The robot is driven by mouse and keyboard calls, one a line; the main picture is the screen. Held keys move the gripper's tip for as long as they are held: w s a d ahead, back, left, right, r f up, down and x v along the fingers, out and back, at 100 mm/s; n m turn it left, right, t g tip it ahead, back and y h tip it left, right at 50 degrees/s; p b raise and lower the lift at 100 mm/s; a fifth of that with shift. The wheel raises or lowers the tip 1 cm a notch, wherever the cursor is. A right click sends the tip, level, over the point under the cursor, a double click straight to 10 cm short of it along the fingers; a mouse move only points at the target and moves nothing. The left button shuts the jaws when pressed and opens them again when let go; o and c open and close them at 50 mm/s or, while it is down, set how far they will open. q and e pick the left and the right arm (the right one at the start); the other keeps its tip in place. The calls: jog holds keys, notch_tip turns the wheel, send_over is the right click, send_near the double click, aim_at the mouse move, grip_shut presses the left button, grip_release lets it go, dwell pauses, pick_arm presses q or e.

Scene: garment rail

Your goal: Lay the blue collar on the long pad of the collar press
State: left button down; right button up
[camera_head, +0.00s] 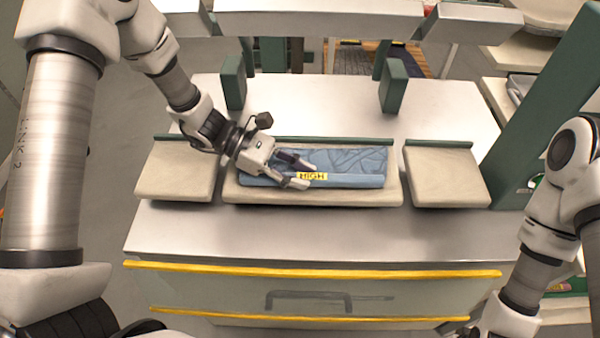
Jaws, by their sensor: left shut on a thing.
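The blue collar (350,166) is a flat blue strip with a yellow label reading HIGH near its front edge. It lies over the long pad (390,195), the wide beige middle pad of the collar press. It looks roughly lined up with the pad's length; I cannot tell whether its whole underside touches. My left gripper (298,173) comes in from the left and is shut on the collar's left part. Its fingers and wrist cover some of the collar's left end. My right arm shows at the right edge, but its gripper is not in view.
Shorter beige pads stand to the left (178,172) and right (445,178) of the long pad. Two green posts (393,86) rise behind, below grey upper parts of the press. The metal top (320,235) in front is clear. A thick green slanted beam (545,105) stands at the right.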

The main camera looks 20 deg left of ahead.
pick_arm(q)
jog(key=shift+d+f, duration=0.1)
jog(key=shift+d, duration=0.15)
jog(key=shift+a, duration=0.2)
jog(key=shift+d+f, duration=0.1)
jog(key=shift+f, duration=0.15)
jog(key=c, duration=0.7)
grip_release()
jog(key=v, duration=1.2)
jog(key=shift+r, duration=0.1)
